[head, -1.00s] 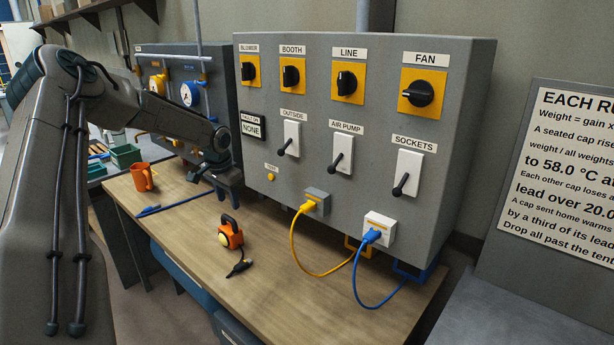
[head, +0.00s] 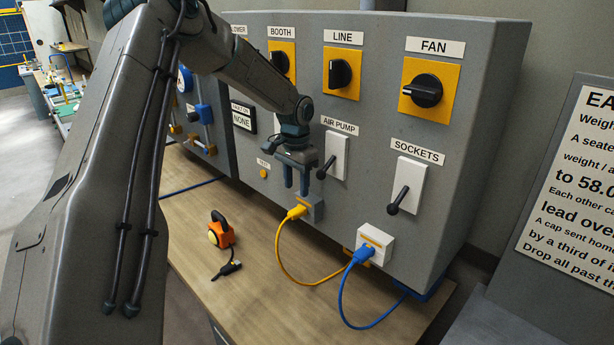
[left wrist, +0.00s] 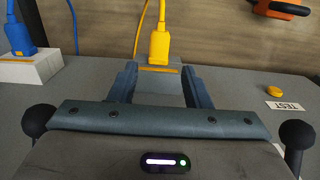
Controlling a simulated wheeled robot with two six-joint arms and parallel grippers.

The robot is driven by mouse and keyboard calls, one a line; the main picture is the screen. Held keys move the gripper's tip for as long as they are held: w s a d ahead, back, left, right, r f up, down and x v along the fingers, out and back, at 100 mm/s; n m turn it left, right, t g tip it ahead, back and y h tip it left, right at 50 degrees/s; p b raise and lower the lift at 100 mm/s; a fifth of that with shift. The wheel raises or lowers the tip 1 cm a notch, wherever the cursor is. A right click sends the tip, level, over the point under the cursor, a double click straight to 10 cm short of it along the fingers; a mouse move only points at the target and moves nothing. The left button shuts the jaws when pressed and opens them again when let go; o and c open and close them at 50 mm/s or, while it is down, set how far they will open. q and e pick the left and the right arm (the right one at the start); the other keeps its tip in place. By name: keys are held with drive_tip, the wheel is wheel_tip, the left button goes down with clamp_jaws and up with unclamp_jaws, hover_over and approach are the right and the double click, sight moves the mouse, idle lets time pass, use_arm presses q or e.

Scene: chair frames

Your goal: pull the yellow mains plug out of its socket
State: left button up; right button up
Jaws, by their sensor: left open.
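The yellow mains plug (head: 297,212) sits in a grey socket box (head: 314,208) low on the front of the grey panel, its yellow cable hanging below. My left gripper (head: 296,189) is open and empty, just above the plug with its fingers pointing down. In the left wrist view the yellow plug (left wrist: 160,42) lies just beyond and between the spread fingertips of my left gripper (left wrist: 159,68). The grey socket box (left wrist: 158,85) shows between the fingers. I see no contact with the plug. My right gripper is in neither view.
A blue plug (head: 363,255) sits in a white socket (head: 374,240) to the right. Switch levers, such as AIR PUMP (head: 326,168) and SOCKETS (head: 398,200), stick out nearby.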

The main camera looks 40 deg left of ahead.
sight(294, 211)
use_arm(q)
drive_tip(key=shift+s+f, duration=0.1)
drive_tip(key=shift+f, duration=0.05)
drive_tip(key=f+b, duration=0.1)
drive_tip(key=s+f, duration=0.1)
drive_tip(key=shift+d+f+b, duration=0.1)
drive_tip(key=shift+f+b, duration=0.25)
drive_tip(key=shift+b, duration=0.05)
drive_tip(key=f, duration=0.5)
drive_tip(key=shift+w, duration=0.35)
drive_tip(key=shift+r, duration=0.15)
drive_tip(key=c, duration=0.7)
drive_tip(key=shift+c, duration=1.2)
drive_tip(key=shift+s, duration=0.15)
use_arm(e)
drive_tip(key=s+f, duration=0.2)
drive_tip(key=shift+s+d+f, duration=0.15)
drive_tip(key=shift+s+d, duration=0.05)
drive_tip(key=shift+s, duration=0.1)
use_arm(q)
drive_tip(key=shift+s, duration=0.1)
